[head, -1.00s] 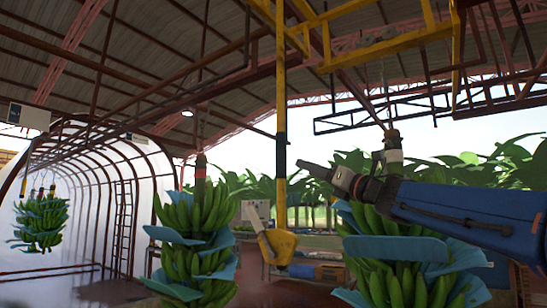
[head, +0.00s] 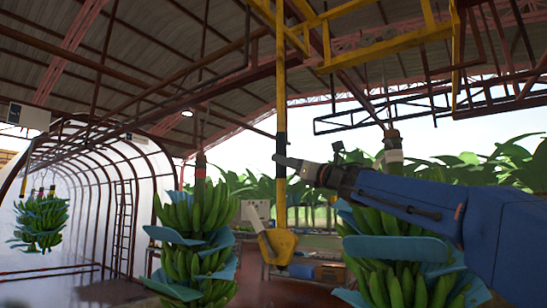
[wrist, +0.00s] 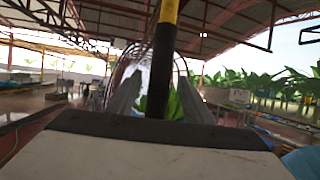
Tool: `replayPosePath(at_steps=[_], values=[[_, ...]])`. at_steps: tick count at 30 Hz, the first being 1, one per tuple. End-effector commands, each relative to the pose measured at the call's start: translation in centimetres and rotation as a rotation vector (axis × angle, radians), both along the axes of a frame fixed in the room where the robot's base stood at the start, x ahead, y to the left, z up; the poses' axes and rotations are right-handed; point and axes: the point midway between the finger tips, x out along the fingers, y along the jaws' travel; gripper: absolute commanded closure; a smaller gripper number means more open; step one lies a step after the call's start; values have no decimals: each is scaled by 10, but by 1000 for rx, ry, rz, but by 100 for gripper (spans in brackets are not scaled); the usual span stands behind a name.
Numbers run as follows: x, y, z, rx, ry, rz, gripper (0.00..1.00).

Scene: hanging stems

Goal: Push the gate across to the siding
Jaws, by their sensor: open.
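A yellow pole with black bands (head: 281,195) hangs down from the yellow overhead frame (head: 385,48); I cannot tell which part of these is the gate. My gripper (head: 287,163) reaches in from the right at the pole's middle, by a black band. In the wrist view the pole (wrist: 168,12) stands upright between the two grey fingers of my gripper (wrist: 157,90), which are open on either side of it. Whether a finger touches the pole I cannot tell. The siding cannot be told apart from the other overhead rails.
Banana bunches with blue sheets hang left of the pole (head: 195,230), below my arm (head: 390,275) and at the far left (head: 40,222). A yellow block (head: 278,246) is at the pole's foot. A white arched tunnel (head: 90,180) stands at the left.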

Motion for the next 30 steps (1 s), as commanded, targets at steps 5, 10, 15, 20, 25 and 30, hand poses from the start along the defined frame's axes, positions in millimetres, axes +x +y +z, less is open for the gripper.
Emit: replayPosePath(at_steps=[5, 10, 15, 20, 25, 30], values=[[22, 19, 11, 0, 0, 1, 54], [37, 32, 20, 0, 0, 1, 54], [47, 40, 25, 0, 0, 1, 54], [50, 43, 27, 0, 0, 0, 54], [50, 43, 28, 1, 1, 0, 54], [50, 43, 27, 0, 0, 0, 75]])
